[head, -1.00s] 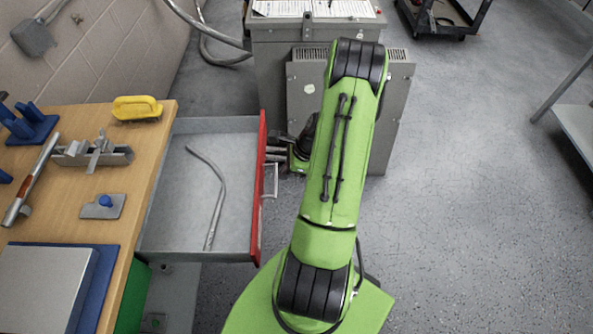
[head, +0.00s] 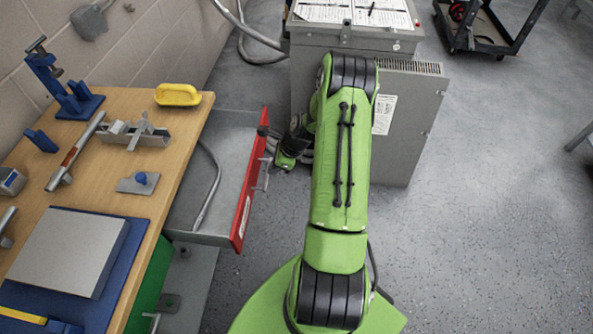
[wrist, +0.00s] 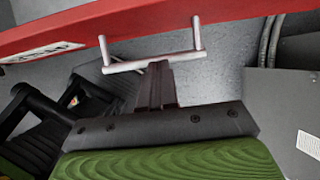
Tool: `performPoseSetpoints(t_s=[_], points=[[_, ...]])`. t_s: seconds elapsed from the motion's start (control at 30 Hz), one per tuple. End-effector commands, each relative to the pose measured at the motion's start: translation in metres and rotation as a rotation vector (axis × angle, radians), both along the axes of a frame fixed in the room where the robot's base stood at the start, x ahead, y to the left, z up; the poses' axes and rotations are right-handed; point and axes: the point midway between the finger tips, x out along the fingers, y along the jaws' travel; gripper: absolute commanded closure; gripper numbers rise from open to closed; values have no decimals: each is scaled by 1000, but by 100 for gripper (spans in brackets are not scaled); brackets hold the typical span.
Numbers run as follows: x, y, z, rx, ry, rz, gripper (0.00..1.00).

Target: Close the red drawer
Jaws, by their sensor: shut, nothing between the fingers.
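The red drawer (head: 248,188) is partly open, sticking out to the right from under the wooden bench. Its grey inside holds a bent grey conduit (head: 211,186). The red front also spans the top of the wrist view (wrist: 235,12), with its pale bar handle (wrist: 180,60). My gripper (wrist: 158,68) is shut and empty, its fingertips at the middle of the handle bar. I cannot tell whether they press on it. In the head view my arm reaches to the drawer front, and the fingertips are hard to make out there.
A grey cabinet (head: 420,125) stands behind my arm. A dark cart (head: 485,30) is at the back right.

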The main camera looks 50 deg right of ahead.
Motion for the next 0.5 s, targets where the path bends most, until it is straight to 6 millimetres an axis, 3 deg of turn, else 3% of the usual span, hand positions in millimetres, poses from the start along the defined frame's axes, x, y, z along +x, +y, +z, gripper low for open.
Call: performPoseSetpoints(t_s=[0.2, 0.5], points=[[49, 39, 0, 0, -1, 5, 100], [107, 83, -1, 0, 0, 2, 100]])
